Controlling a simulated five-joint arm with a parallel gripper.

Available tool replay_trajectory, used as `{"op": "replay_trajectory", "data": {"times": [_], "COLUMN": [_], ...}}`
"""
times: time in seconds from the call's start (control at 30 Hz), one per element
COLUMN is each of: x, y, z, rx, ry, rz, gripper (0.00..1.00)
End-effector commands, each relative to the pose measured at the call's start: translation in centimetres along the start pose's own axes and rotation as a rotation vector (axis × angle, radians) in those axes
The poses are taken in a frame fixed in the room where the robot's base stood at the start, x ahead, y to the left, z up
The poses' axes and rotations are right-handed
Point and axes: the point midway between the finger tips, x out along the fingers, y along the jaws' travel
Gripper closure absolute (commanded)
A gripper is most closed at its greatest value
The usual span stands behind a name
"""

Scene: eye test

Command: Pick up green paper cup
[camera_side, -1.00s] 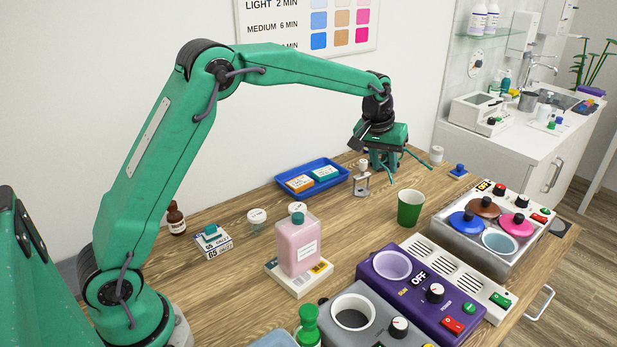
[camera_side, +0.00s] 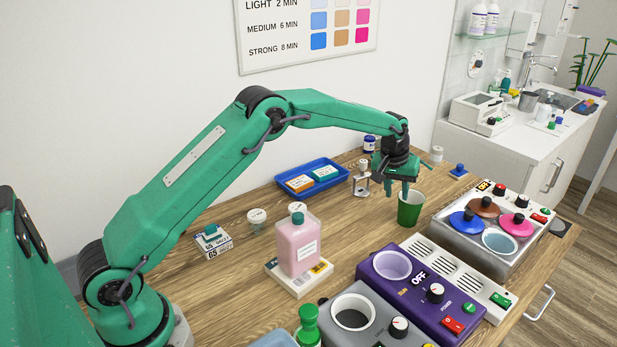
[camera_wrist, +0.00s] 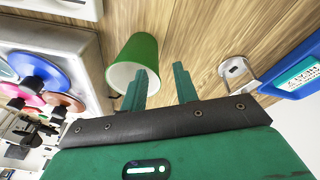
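The green paper cup (camera_side: 409,212) stands upright on the wooden table, white inside. In the wrist view the cup (camera_wrist: 138,48) is at upper centre-left with its mouth facing the camera. My gripper (camera_side: 397,192) is just above the cup's rim and a little to its left in the side view. In the wrist view my gripper (camera_wrist: 159,69) has its two fingers apart with nothing held between them. The left finger overlaps the cup's mouth there; the right finger is clear of the cup. I cannot tell whether the left finger touches it.
Right of the cup is a grey unit with coloured lids (camera_side: 480,245). In front are a purple heater (camera_side: 415,303) and a white vented panel (camera_side: 445,262). A pink bottle (camera_side: 298,246) stands left. A metal stand (camera_side: 361,180) and blue tray (camera_side: 336,187) are behind left.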

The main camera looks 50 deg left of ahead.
Motion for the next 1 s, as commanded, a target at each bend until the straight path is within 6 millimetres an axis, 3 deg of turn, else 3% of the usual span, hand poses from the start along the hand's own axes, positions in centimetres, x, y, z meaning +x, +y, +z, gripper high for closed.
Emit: {"op": "replay_trajectory", "data": {"times": [0.37, 0.8, 1.0], "x": [1.1, 5.4, 6.0], "y": [0.1, 0.5, 0.5], "z": [0.0, 0.2, 0.2], "rx": [0.0, 0.0, 0.0], "ry": [0.0, -0.001, 0.0], "rz": [0.0, 0.001, 0.002], "gripper": [0.7, 0.7, 0.7]}}
